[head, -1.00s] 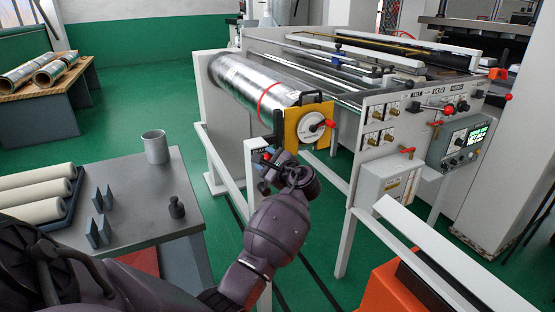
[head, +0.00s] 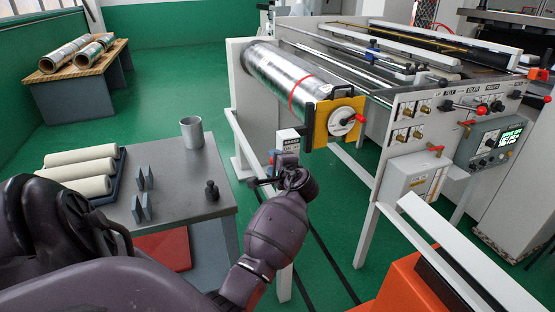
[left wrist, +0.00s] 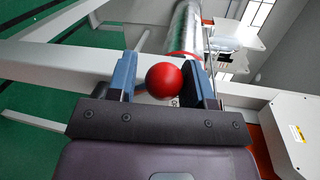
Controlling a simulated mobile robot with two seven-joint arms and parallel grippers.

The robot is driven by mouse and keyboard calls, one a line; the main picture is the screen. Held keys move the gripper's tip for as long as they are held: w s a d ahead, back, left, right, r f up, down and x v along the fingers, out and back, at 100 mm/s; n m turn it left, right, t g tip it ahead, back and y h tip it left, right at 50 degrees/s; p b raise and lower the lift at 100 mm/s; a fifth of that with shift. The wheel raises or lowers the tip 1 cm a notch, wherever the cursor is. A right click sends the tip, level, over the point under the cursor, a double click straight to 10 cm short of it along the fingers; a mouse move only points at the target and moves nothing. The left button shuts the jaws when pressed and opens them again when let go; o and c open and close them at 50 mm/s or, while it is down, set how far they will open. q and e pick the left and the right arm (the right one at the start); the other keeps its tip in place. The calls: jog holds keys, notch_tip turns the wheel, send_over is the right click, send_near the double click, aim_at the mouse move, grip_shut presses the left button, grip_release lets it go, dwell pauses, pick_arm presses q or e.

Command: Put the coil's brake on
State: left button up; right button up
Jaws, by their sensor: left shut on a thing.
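The coil (head: 283,75) is a silvery roll with a red band, lying across the frame of the machine. Below that plate stands a white post topped by a white box marked BRAKE (head: 290,141). My left gripper (head: 273,169) is just below and left of this label. In the left wrist view my left gripper (left wrist: 165,76) has its blue fingers on either side of a red ball knob (left wrist: 166,82), shut on it. The knob's lever is mostly hidden. My right gripper is out of view.
A grey table (head: 180,208) stands at left with white rolls, a grey cup (head: 191,133) and a small dark weight (head: 211,190). The control panel (head: 433,115) and an orange unit (head: 400,285) are at right. Green floor is open behind the table.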

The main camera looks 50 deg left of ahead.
pick_arm(q)
jog(key=shift+w+d+f, duration=0.15)
dwell(0.3)
jog(key=o, duration=1.1)
jog(key=shift+o, duration=1)
jog(key=shift+w, duration=0.1)
jog(key=p+v, duration=0.1)
jog(key=v, duration=0.9)
jog(key=shift+s+d, duration=0.25)
jog(key=shift+s, duration=0.1)
